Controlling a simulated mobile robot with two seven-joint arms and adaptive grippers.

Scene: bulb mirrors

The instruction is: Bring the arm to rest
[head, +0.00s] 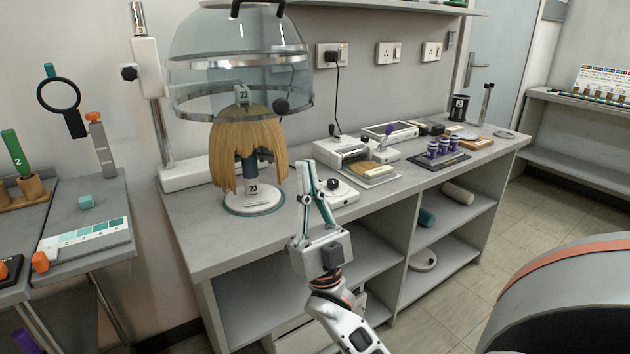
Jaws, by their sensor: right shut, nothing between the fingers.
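My right arm reaches up from the bottom middle, in front of the grey workbench. Its gripper (311,168) points up and away in front of the bench, with the fingers closed together at the tips and nothing held. It shows just right of a blond wig (228,152) on a stand with a round base (254,201). I cannot tell how far the gripper is from the bench top. My left gripper is not in view.
A clear dome hood (238,62) hangs over the wig. Devices and purple bottles (444,146) stand along the bench (215,236). A side table (100,192) with a magnifier (62,95) stands at left. The floor (448,305) right of the bench shows clear tiles.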

